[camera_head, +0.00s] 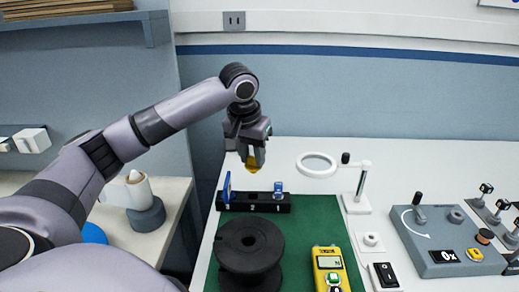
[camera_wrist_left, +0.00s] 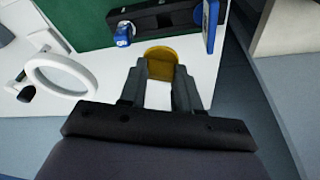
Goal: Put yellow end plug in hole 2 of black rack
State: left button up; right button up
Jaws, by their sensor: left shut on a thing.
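My left gripper (camera_head: 252,158) is shut on the yellow end plug (camera_head: 253,165) and holds it above and behind the black rack (camera_head: 262,207). In the left wrist view the yellow plug (camera_wrist_left: 161,55) sits between the fingertips (camera_wrist_left: 160,72), a little apart from the rack (camera_wrist_left: 165,14) in the picture. The rack lies along the back of a green mat. A blue upright piece (camera_head: 227,188) stands at its left end, and a smaller blue piece (camera_head: 278,189) stands right of its middle. My right gripper is not in view.
A large black spool (camera_head: 249,246) stands in front of the rack on the green mat (camera_head: 315,222). A yellow meter (camera_head: 329,268) lies to its right. A ring magnifier on a stand (camera_head: 318,165) is right of the gripper. A grey control box (camera_head: 446,240) is further right.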

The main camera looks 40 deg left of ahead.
pick_arm(q)
jog(key=shift+s+f, duration=0.2)
jog(key=shift+f, duration=1.25)
jog(key=shift+s+x, duration=0.2)
jog(key=shift+x, duration=0.75)
jog(key=shift+s+x, duration=0.15)
jog(key=shift+x, duration=0.8)
jog(key=shift+d+f, duration=0.15)
jog(key=shift+f, duration=0.2)
jog(key=shift+f, duration=1)
jog(key=shift+f, duration=0.15)
jog(key=o, duration=1.1)
